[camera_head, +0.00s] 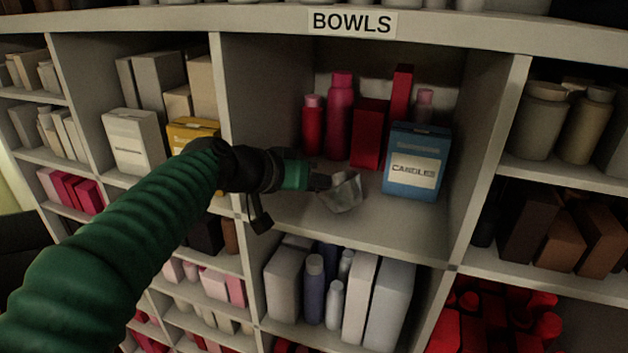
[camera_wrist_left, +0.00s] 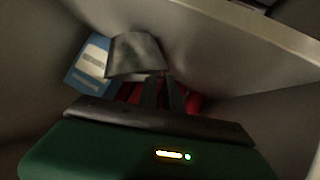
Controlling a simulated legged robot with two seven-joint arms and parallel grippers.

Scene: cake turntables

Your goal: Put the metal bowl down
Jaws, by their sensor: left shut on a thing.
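The metal bowl (camera_head: 342,192) is a small grey, shiny vessel in the shelf compartment under the BOWLS label (camera_head: 352,23). My left gripper (camera_head: 326,183) reaches in from the left and is shut on the bowl's near left side. In the left wrist view the bowl (camera_wrist_left: 135,56) shows at the fingertips of the gripper (camera_wrist_left: 164,80). The bowl looks tilted and is very close to the compartment floor (camera_head: 390,228); I cannot tell whether it touches. My right gripper is not in view.
A blue CANDLES box (camera_head: 416,160) stands right of the bowl. Red and pink bottles (camera_head: 340,115) and red boxes (camera_head: 370,134) stand behind it. The compartment's front floor is bare. Side walls and a front shelf edge bound it. A yellow box (camera_head: 190,133) is in the compartment to the left.

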